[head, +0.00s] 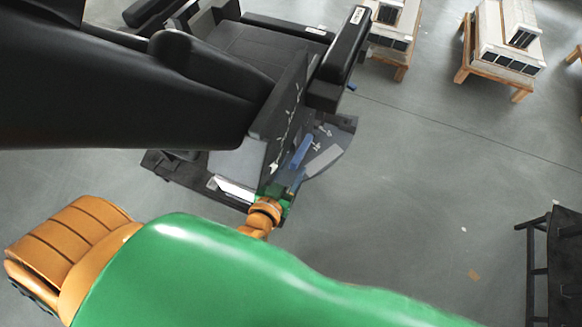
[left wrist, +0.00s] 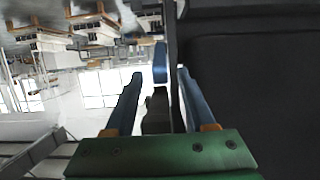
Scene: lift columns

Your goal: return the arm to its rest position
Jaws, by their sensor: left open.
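My left arm, green with orange joints, fills the lower part of the head view. My left gripper (head: 300,158), with blue fingers, is beside a dark upright panel (head: 285,105) with white markings. In the left wrist view the gripper (left wrist: 160,74) shows two blue fingers spread apart above a green palm. A dark part shows between the fingers, with a small blue piece (left wrist: 160,62) beyond it. I cannot tell whether the fingers touch anything. My right gripper is not in view.
The panel belongs to a large black machine (head: 260,45) at the top centre, close to the gripper. White units on wooden pallets (head: 498,45) stand at the upper right. A dark stand (head: 553,265) is at the lower right.

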